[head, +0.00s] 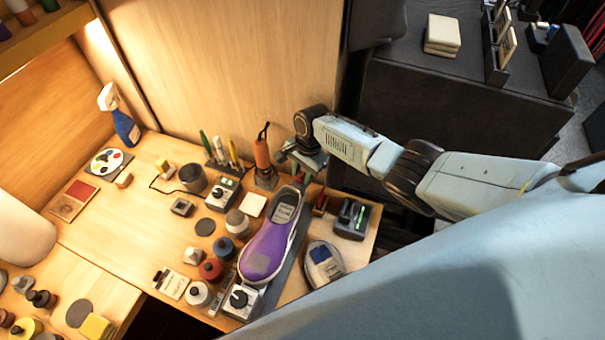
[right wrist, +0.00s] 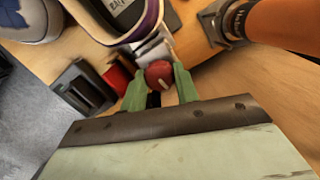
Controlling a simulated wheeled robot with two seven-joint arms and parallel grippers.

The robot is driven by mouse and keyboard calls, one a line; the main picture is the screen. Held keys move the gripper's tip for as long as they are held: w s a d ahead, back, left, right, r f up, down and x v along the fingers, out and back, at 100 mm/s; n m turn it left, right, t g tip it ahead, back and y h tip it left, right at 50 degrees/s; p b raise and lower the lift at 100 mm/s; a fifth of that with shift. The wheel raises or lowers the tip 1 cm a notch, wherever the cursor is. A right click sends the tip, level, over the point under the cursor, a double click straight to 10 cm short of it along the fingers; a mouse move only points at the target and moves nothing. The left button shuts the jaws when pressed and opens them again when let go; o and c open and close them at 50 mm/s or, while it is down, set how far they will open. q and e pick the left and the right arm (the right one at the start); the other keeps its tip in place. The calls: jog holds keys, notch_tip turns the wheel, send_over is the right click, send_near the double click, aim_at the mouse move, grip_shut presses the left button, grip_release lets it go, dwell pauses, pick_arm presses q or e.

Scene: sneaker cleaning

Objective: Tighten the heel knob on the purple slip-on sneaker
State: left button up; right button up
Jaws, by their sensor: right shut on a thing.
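The purple slip-on sneaker (head: 264,250) lies lengthwise on a dark holder near the right of the workbench, toe toward the front and heel toward the back. In the right wrist view, part of the sneaker (right wrist: 150,22) shows at the top. My right gripper (head: 297,172) is at the heel end, reaching in from the right. Its green fingers (right wrist: 159,82) are shut on the red heel knob (right wrist: 158,73), one on each side. The knob's face has a pale mark. The knob is hard to make out in the head view. My left gripper is out of view.
An orange tool (head: 262,155) stands close to the left of my right gripper. A white box with a black dial (head: 238,300) sits at the toe end. A grey shoe (head: 323,264) and a dark device (head: 352,218) are to the right. Several jars crowd the left side.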

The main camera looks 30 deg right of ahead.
jog(key=shift+a, duration=0.4)
jog(key=m+p, duration=0.2)
jog(key=shift+s+m, duration=0.1)
jog(key=shift+m, duration=0.3)
jog(key=shift+m+y, duration=0.3)
jog(key=shift+m, duration=0.3)
